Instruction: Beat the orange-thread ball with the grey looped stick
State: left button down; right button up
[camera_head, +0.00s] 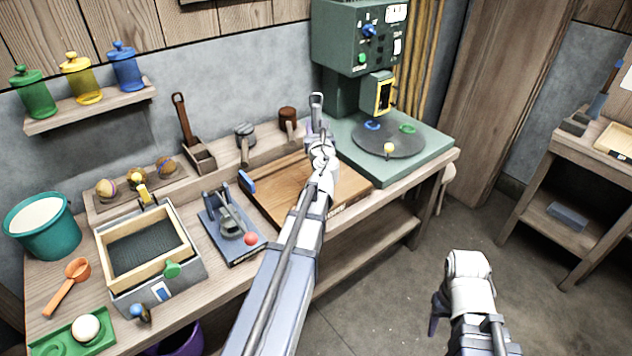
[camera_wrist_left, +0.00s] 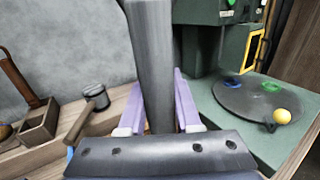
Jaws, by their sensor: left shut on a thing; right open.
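Three thread-wound balls sit in a row on a wooden rack at the back left: a left one (camera_head: 106,189), a middle one (camera_head: 137,178) and a right one (camera_head: 167,167). Their thread colours are too small to tell apart surely. My left gripper (camera_head: 319,132) is shut on the grey looped stick (camera_head: 317,103), held upright over the bench's back right, well right of the balls. In the left wrist view the stick (camera_wrist_left: 150,65) stands between the purple fingers (camera_wrist_left: 160,105). My right gripper (camera_head: 436,318) is open, low over the floor at the right, its fingers mostly hidden.
A green machine (camera_head: 350,45) with a round dark plate (camera_head: 388,140) stands right of the stick. A wooden board (camera_head: 275,190), a lever press (camera_head: 228,225), a framed tray (camera_head: 150,250), a mallet (camera_head: 244,140) and a teal bucket (camera_head: 42,228) crowd the bench.

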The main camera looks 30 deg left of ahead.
jog(key=shift+f+b, duration=2.65)
jog(key=shift+f, duration=0.05)
notch_tip(320, 180, up, 5)
jog(key=p, duration=0.5)
jog(key=shift+r, duration=0.1)
notch_tip(320, 180, up, 5)
jog(key=p, duration=0.5)
